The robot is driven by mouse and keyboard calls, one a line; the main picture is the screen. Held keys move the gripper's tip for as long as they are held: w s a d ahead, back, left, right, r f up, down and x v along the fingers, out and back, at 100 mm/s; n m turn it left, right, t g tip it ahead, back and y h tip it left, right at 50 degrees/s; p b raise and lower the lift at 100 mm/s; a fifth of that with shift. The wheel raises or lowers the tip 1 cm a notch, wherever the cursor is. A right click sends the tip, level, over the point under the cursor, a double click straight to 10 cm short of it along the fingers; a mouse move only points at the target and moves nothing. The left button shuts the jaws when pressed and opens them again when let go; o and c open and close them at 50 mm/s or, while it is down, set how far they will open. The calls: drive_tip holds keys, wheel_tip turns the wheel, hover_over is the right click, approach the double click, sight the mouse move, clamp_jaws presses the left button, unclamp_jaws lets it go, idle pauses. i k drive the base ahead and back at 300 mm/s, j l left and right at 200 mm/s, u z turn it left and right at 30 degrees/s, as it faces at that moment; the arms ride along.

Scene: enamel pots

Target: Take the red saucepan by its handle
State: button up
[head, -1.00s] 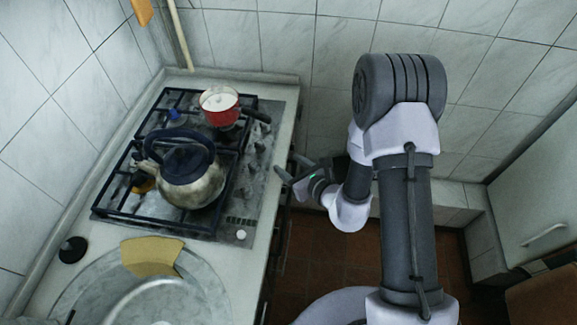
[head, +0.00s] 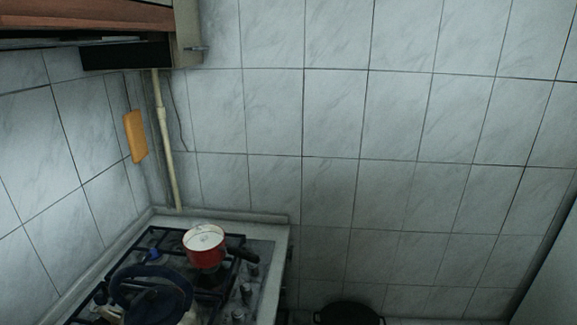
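The red saucepan (head: 206,258) stands on the far right part of the stove (head: 262,262), upright. Its inside looks white. Its dark handle (head: 243,255) points right, toward the stove's right edge and the knobs. Nothing is touching the handle in this view. My gripper is not in view, so its distance from the handle and its state do not show.
A kettle with a dark blue handle (head: 152,272) stands in front and left of the saucepan, cut off below. A tiled wall (head: 400,150) rises behind. A pale pipe (head: 166,145) runs up the corner. A dark rounded shape (head: 347,314) shows at the bottom edge.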

sight(196, 255)
drive_tip(key=u, duration=4.6)
drive_tip(key=z, duration=3.65)
drive_tip(key=i+l+u, duration=0.4)
drive_tip(key=l+u, duration=0.2)
